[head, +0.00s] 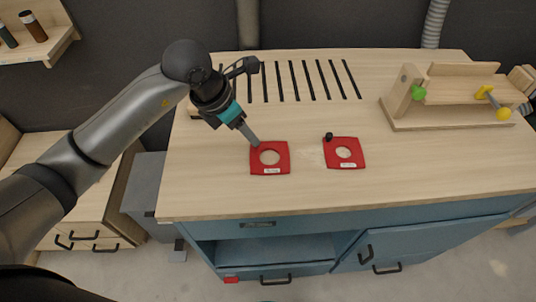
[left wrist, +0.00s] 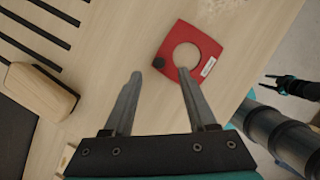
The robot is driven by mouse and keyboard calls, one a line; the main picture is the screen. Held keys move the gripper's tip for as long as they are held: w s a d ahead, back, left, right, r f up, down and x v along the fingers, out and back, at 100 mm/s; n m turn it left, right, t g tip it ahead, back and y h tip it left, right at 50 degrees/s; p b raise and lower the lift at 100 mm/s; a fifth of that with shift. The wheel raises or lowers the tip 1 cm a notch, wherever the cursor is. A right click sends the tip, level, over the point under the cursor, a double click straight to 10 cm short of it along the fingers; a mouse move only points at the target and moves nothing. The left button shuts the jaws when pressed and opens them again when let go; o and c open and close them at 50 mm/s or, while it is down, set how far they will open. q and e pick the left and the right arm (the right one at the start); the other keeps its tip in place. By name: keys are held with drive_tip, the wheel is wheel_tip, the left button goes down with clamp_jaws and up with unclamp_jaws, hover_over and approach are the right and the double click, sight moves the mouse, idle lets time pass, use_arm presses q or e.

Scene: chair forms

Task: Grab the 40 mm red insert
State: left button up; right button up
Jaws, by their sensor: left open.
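Two red square inserts with round holes lie flat on the wooden worktop, the left insert (head: 283,167) and the right insert (head: 356,161). Each has a white label too small to read, so I cannot tell which is 40 mm. My left gripper (head: 251,137) is open just above the back left corner of the left insert. In the left wrist view that insert (left wrist: 201,42) lies beyond the spread fingers (left wrist: 158,84), with a black knob at one corner. Nothing is held. My right gripper (left wrist: 274,81) shows small at the right edge of the left wrist view.
A slotted area (head: 305,80) lies behind the inserts. A wooden fixture (head: 440,117) with green and yellow knobs stands at the right. A wooden block (left wrist: 45,92) with a black part is near the slots. The worktop in front of the inserts is clear.

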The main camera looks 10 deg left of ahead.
use_arm(q)
drive_tip(key=x, duration=0.4)
drive_tip(key=shift+w+f, duration=0.2)
drive_tip(key=shift+c, duration=0.2)
clamp_jaws()
